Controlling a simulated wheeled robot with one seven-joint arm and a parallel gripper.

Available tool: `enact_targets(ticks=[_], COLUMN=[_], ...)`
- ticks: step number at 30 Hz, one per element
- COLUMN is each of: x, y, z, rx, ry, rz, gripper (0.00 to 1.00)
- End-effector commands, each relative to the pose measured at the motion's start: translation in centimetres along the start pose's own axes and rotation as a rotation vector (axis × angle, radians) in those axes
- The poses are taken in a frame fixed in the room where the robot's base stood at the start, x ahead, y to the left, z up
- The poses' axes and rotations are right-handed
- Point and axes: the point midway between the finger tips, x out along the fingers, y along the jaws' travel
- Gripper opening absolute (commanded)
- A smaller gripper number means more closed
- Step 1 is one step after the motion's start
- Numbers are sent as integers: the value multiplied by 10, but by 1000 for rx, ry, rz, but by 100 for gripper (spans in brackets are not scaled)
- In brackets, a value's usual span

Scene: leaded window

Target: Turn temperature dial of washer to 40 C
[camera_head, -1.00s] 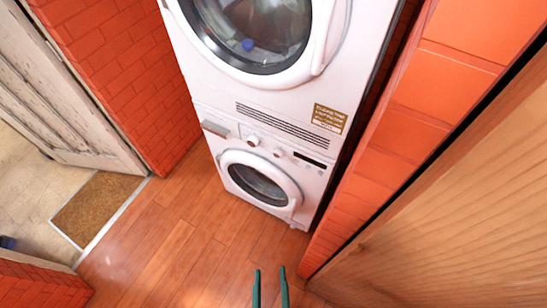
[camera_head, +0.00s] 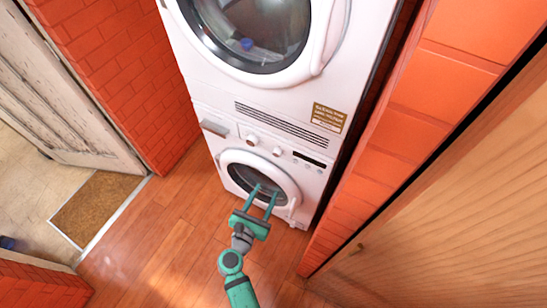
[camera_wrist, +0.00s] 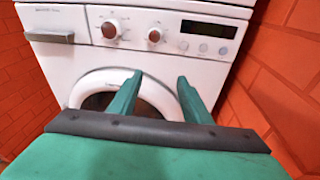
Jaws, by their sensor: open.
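The white washer (camera_head: 228,160) is the lower machine of a stack. Its round door (camera_head: 236,159) is shut. On its panel are a larger dial (camera_head: 252,140) and a smaller dial (camera_head: 277,151) to its right. In the wrist view the larger dial (camera_wrist: 110,30) and the smaller dial (camera_wrist: 154,35) sit left of a dark display (camera_wrist: 208,28). Which one sets temperature I cannot read. My gripper (camera_head: 264,190) is open and empty, in front of the door and below the dials. Its two fingers (camera_wrist: 158,84) point toward the panel, apart from both dials.
A second white machine (camera_head: 345,65) with a round door stands on top. Orange brick walls (camera_head: 110,60) flank the stack closely. A wooden panel (camera_head: 450,200) is at the right. The wood floor (camera_head: 150,235) is clear to the left, beside a doormat (camera_head: 98,208).

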Motion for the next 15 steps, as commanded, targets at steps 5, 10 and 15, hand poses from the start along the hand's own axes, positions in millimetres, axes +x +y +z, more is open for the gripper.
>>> enact_targets(ticks=[5, 10, 15], x=[17, 25, 44], y=[22, 24, 24], z=[32, 42, 45], rx=[-203, -257, -256], ry=[-110, -138, -138], rz=[-54, -76, -73], gripper=[44, 44, 44])
